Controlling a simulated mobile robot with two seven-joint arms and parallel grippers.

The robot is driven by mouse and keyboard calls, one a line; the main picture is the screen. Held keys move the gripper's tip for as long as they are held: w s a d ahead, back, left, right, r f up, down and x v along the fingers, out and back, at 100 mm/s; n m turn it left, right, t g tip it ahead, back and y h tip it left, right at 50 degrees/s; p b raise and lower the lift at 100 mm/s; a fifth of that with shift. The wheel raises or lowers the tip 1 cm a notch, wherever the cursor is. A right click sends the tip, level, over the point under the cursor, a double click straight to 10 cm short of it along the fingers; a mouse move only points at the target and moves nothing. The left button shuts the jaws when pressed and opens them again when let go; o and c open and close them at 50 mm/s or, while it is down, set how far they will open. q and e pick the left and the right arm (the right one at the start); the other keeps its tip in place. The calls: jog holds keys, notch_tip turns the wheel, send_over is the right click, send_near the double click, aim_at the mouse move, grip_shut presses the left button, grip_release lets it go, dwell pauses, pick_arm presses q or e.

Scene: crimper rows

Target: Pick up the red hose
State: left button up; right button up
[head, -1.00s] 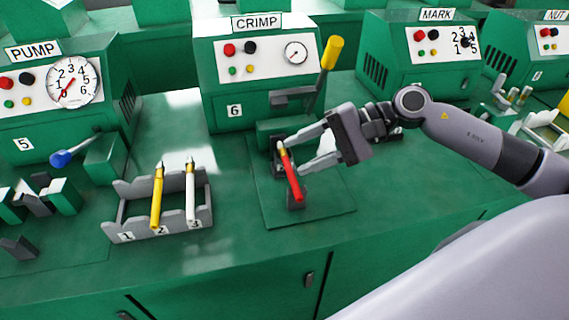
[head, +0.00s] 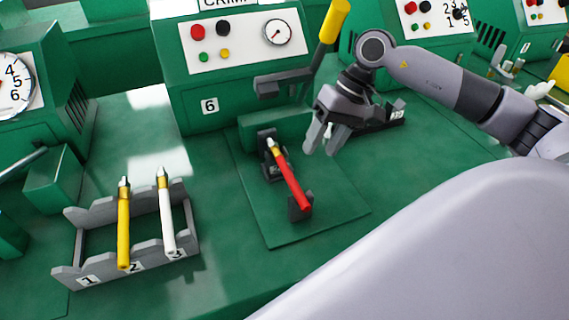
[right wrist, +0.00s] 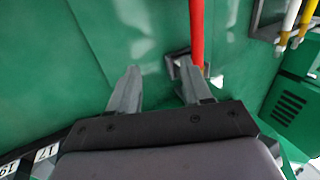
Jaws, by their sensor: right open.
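The red hose (head: 291,182) has a yellow band and a metal tip. It rests on two dark supports on a green plate in front of the CRIMP machine. It also shows in the right wrist view (right wrist: 197,35), upright near the top. My right gripper (head: 320,150) is open and empty, to the right of the hose and apart from it, fingers pointing down. In the right wrist view its fingertips (right wrist: 158,67) are spread with green surface between them; the hose lies ahead of the right-hand finger. My left gripper is not in view.
The CRIMP machine (head: 235,70) with its yellow-handled lever (head: 335,20) stands behind the hose. A grey rack (head: 92,282) at the left holds a yellow hose (head: 123,230) and a white hose (head: 167,215). A dark numbered holder (head: 385,121) lies behind my right gripper.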

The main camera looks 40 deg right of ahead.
aim_at(287, 167)
jog(key=a, duration=0.2)
jog(key=w+a+p, duration=0.1)
jog(key=a, duration=0.2)
jog(key=shift+w+a+r+p, duration=0.15)
jog(key=shift+a+p, duration=0.15)
jog(key=shift+p+x, duration=0.3)
jog(key=shift+x, duration=0.9)
jog(key=shift+w+a+f, duration=0.1)
jog(key=shift+a+f, duration=0.1)
jog(key=shift+f, duration=0.25)
grip_shut()
